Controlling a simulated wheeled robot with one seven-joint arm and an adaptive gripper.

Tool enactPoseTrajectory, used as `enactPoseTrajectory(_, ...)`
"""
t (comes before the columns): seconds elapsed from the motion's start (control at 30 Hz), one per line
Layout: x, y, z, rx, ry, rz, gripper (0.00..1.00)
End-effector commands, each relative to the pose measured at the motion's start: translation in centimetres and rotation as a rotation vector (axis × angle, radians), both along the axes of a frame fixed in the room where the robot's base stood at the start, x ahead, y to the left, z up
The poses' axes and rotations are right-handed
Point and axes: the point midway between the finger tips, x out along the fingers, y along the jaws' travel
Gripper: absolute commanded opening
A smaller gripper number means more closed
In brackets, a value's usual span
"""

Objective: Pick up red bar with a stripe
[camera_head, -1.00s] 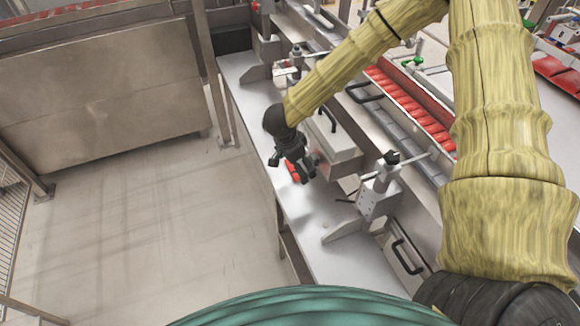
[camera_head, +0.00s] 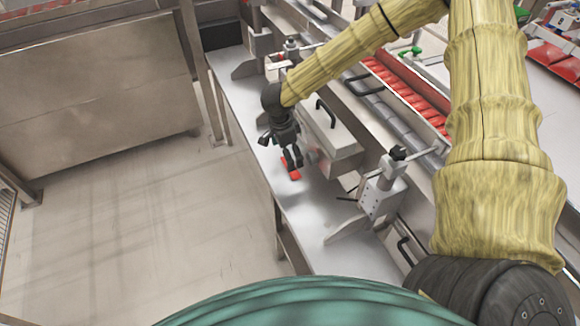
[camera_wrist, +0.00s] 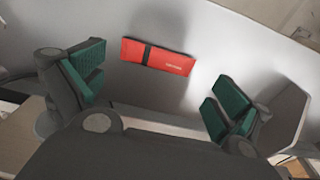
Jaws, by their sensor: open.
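The red bar (camera_wrist: 158,56) lies flat on the metal table in the wrist view. It has a dark stripe across it left of its middle and small pale lettering near its right end. My gripper (camera_wrist: 155,88) is open, with a green-padded finger to each side and the bar beyond the gap between them. Nothing is held. In the head view my gripper (camera_head: 292,161) hangs just over the bar (camera_head: 290,172), and partly hides it. I cannot tell the exact height between fingertips and bar.
The metal table (camera_head: 312,221) has free room in front of the bar. A grey box with a black handle (camera_head: 333,141) stands close to the right of my gripper. A clamp bracket (camera_head: 381,190) stands nearer. A conveyor with several red bars (camera_head: 405,94) runs behind.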

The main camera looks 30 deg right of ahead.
Motion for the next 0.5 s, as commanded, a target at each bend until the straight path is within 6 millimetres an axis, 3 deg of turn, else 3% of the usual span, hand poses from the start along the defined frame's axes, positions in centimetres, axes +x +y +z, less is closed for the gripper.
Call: enactPoseTrajectory(0.5, -0.2, -0.7, -4.7, 0.001, 0.004, 0.003, 1.0)
